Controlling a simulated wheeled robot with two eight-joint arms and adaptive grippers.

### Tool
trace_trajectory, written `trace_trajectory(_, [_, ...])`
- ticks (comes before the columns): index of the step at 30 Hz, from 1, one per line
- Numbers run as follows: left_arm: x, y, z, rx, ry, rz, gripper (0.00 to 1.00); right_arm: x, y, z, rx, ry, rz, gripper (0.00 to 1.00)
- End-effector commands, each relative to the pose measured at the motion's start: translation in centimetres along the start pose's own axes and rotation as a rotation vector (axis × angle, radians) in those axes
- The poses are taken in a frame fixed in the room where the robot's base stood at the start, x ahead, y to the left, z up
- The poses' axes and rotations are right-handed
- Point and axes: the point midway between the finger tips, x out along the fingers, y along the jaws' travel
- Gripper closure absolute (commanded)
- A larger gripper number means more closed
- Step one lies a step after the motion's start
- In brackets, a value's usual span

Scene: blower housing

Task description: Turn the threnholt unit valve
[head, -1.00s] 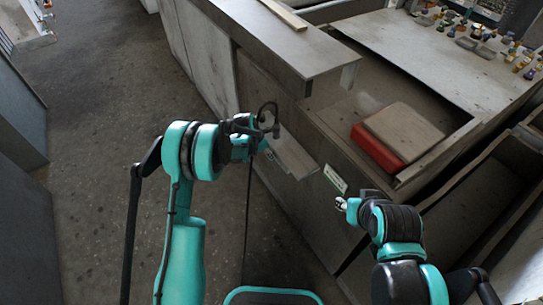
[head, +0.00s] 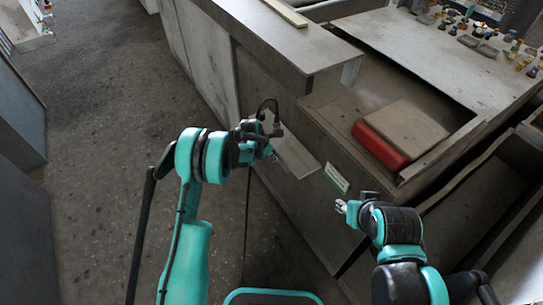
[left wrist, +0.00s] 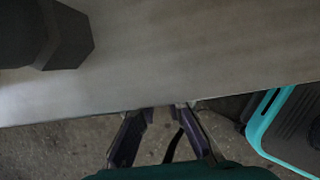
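I cannot pick out a valve for certain in either view. My left gripper (head: 268,140) is beside the front face of the grey cabinet (head: 262,98), near a small pale ledge (head: 297,157). A dark curved piece stands at the gripper and partly hides it. In the left wrist view my left gripper (left wrist: 165,108) has two dark fingers apart with no object held between them. A dark angular block (left wrist: 70,42) shows at that view's upper left; I cannot tell what it is. My right gripper (head: 341,206) is small, near the cabinet's lower front.
A red box with a tan top (head: 380,147) lies in the recess. Several small coloured fittings (head: 480,33) stand on the back counter. The concrete floor (head: 95,190) at left is open.

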Motion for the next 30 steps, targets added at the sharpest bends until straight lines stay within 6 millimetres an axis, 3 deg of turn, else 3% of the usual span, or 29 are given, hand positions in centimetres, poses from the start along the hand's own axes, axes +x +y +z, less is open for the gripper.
trace_trajectory(11, [0.1,-0.1,0.0,0.037,0.0,0.083,1.0,0.4,0.0,0.3,0.0,0.0,0.0,0.6])
trace_trajectory(30, [0.1,-0.2,0.0,0.204,0.0,0.484,1.0,1.1,0.0,0.8,0.0,0.0,0.0,0.6])
